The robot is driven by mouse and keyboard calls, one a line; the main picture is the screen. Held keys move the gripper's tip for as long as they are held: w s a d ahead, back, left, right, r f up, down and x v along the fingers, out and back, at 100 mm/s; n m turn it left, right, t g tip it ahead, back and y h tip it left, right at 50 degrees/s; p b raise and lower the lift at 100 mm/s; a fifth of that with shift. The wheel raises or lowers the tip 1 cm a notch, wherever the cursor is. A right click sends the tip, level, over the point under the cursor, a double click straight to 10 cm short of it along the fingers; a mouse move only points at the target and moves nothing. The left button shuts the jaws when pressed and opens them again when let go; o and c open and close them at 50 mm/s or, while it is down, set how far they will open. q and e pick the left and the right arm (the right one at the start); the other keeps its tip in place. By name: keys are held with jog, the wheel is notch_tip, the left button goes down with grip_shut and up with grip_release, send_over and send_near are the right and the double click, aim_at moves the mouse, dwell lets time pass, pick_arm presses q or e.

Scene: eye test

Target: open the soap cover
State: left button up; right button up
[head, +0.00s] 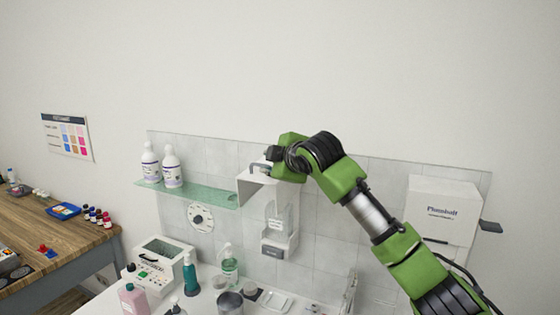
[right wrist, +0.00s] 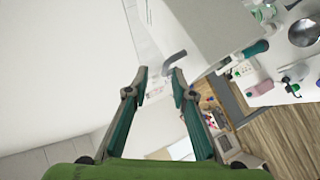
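The white soap cover (head: 252,187) stands out from the tiled wall panel, swung up. Below it the open dispenser (head: 279,243) shows a clear pouch with a label. A grey handle (head: 260,168) sits on the cover's top edge. My right gripper (head: 272,154) is beside the handle at the cover's top. In the right wrist view its teal fingers (right wrist: 159,73) are spread with nothing between them. The grey handle (right wrist: 174,61) lies just past the right fingertip, and the white cover (right wrist: 212,28) fills the upper right. My left gripper is not in view.
A green glass shelf (head: 205,197) with two white bottles is left of the cover. A white Plumbolt box (head: 442,212) with a grey lever hangs right. Several bottles, a cup and a device (head: 155,262) crowd the counter below. A wooden table (head: 50,240) stands left.

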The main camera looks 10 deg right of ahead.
jog(key=v, duration=0.7)
jog(key=shift+s+d, duration=0.25)
jog(key=shift+a, duration=0.1)
